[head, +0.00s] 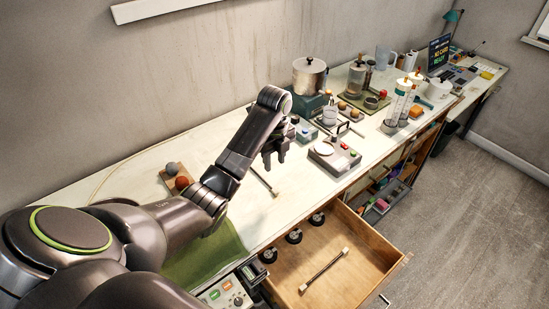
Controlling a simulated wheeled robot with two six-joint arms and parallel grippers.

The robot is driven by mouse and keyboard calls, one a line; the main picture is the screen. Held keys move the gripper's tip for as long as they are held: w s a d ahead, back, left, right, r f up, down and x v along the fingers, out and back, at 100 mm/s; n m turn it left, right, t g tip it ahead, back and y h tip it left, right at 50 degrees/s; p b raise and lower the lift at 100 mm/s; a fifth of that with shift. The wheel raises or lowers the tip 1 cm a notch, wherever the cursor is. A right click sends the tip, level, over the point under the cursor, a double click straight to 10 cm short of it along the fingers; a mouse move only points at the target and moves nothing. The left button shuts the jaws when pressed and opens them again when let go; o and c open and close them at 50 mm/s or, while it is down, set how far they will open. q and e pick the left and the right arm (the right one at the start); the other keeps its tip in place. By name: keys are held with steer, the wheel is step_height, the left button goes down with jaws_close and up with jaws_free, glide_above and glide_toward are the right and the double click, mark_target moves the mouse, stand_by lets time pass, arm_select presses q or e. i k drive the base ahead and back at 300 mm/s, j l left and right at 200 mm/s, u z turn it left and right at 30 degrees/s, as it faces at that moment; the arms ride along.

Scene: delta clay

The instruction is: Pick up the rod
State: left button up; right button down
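A thin dark rod (324,270) with pale ends lies in the open wooden drawer. Another thin dark rod-like piece (263,181) with a pale end lies on the white worktop; its far end is hidden behind my arm. I cannot tell which of the two is the rod meant. My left gripper (274,164) points down above the worktop, near the far part of the second piece. Its two fingers look apart, with nothing seen between them. My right gripper is not in view.
The open drawer (375,262) juts out from the worktop's front and also holds several dark round knobs (294,236). A grey device (334,157) with a white disc stands right of my gripper. A wooden block with two balls (173,168) lies left. A green mat (205,258) is near my arm.

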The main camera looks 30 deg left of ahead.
mark_target(304, 287)
steer(key=k+l, duration=0.5)
steer(key=k, duration=0.15)
steer(key=k+l, duration=0.5)
steer(key=k, duration=0.2)
